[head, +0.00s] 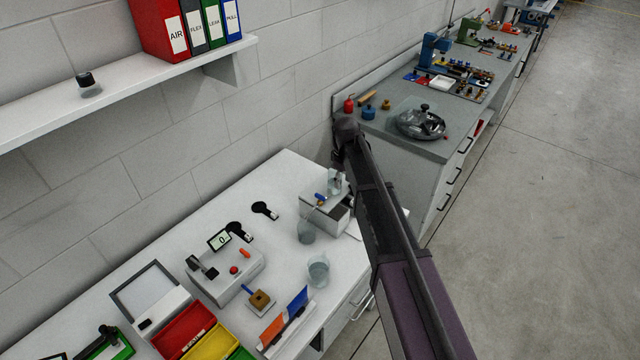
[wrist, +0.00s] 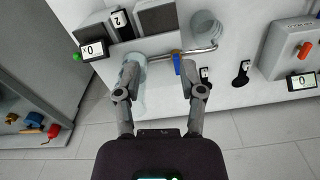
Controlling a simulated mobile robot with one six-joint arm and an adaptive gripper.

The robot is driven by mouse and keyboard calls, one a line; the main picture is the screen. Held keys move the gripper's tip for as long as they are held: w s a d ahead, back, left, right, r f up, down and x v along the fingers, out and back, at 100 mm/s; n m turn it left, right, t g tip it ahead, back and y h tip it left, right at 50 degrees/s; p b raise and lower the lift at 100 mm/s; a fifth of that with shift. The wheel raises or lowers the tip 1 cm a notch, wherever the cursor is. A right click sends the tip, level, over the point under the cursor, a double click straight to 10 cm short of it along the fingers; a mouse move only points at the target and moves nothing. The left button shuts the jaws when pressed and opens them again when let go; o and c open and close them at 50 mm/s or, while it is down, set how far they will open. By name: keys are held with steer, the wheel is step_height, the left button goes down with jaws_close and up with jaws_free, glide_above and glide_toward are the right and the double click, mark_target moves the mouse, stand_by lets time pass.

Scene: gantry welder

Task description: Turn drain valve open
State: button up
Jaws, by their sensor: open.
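The drain valve shows as a small blue lever (wrist: 177,65) on a thin metal pipe (wrist: 200,50) in the wrist view. In the head view the blue lever (head: 320,196) is above a grey box on the white bench. My gripper (wrist: 158,68) is open and empty. In the wrist view its fingertips lie either side of the lever in the picture, which is closer to the right finger. I cannot tell the height gap, and no contact shows.
A clear glass vessel (wrist: 138,95) is partly behind the left finger. A round glass vessel (wrist: 205,25) is near the pipe's right end. A beaker (head: 318,270) and a switch box (head: 225,275) stand on the bench. A wall shelf (head: 120,85) is at upper left.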

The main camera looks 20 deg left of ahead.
step_height(320, 180, up, 4)
steer(key=f+n+p, duration=0.1)
steer(key=n+p, duration=0.1)
glide_above(320, 196)
steer(key=shift+w+r, duration=0.1)
steer(key=shift+r, duration=0.15)
steer(key=shift+f, duration=0.2)
step_height(320, 196, down, 13)
steer(key=b, duration=1.3)
steer(key=shift+f, duration=0.2)
jaws_close()
